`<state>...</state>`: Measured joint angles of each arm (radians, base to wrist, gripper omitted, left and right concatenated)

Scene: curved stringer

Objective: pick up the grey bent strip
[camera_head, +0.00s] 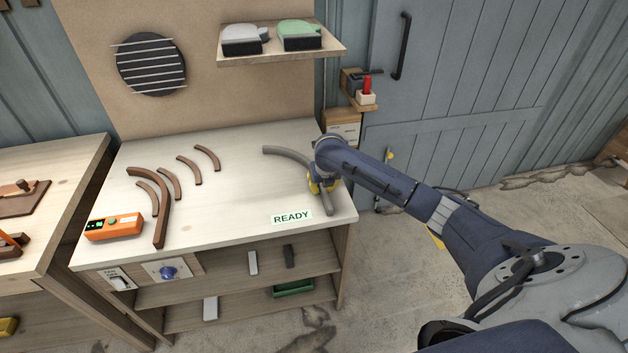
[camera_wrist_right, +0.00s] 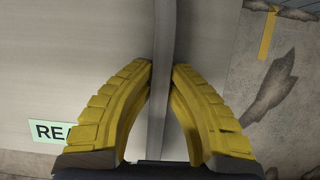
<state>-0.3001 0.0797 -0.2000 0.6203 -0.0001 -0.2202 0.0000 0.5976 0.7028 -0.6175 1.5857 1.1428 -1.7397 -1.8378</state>
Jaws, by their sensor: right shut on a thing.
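The grey bent strip (camera_head: 284,151) is at the right end of the pale workbench top (camera_head: 235,180). It curves from the bench's back middle toward the front right corner, and my right gripper hides part of it. My right gripper (camera_head: 322,187) is shut on the strip. In the right wrist view the two yellow fingers (camera_wrist_right: 162,75) close on either side of the grey strip (camera_wrist_right: 163,35), which runs between them. I cannot tell whether the strip touches the bench. My left gripper is not in view.
Several brown curved strips (camera_head: 165,205) and an orange device (camera_head: 114,227) lie on the bench's left. A READY label (camera_head: 291,217) is at the front edge. A shelf (camera_head: 280,48) hangs above, and a small bracket with a red item (camera_head: 366,88) is behind my right arm.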

